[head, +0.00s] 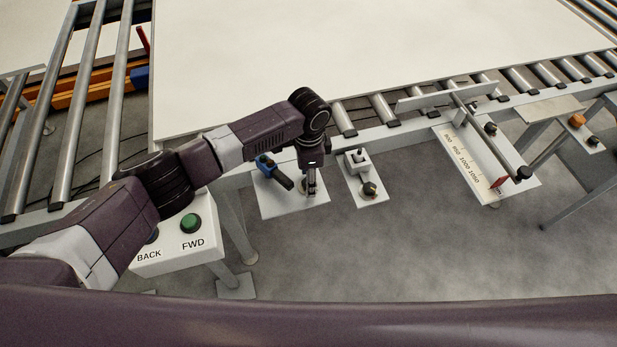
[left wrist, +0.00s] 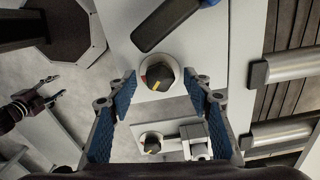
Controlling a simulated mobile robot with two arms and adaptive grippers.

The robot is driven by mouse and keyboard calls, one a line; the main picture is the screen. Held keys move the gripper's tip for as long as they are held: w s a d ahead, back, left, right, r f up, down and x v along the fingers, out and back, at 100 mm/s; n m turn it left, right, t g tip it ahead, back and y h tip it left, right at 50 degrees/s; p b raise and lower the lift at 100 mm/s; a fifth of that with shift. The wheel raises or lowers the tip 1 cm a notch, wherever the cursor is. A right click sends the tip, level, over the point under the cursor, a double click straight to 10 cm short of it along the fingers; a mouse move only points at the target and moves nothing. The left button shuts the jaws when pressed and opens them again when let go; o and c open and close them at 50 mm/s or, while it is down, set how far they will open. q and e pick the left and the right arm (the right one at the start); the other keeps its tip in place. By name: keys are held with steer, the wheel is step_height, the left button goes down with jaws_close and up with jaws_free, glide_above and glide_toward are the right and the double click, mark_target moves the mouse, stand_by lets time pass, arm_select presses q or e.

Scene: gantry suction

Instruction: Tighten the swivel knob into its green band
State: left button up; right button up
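A little red shows on the ring at the knob's left; I cannot make out a green band. My left gripper (left wrist: 160,92) is open, its blue-padded fingers on either side of the knob with gaps between. In the head view the left gripper (head: 311,190) points down at the plate (head: 290,207) and mostly hides this knob. My right gripper (left wrist: 42,100) shows small at the left of the wrist view, fingers apart.
A second knob (head: 370,188) is on the neighbouring plate to the right. A FWD/BACK button box (head: 172,255) lies under my left arm. Conveyor rollers and a large white panel (head: 370,55) are behind.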

arm_select(q)
steer(key=shift+r, duration=0.15)
step_height(320, 180, up, 12)
stand_by(0.5)
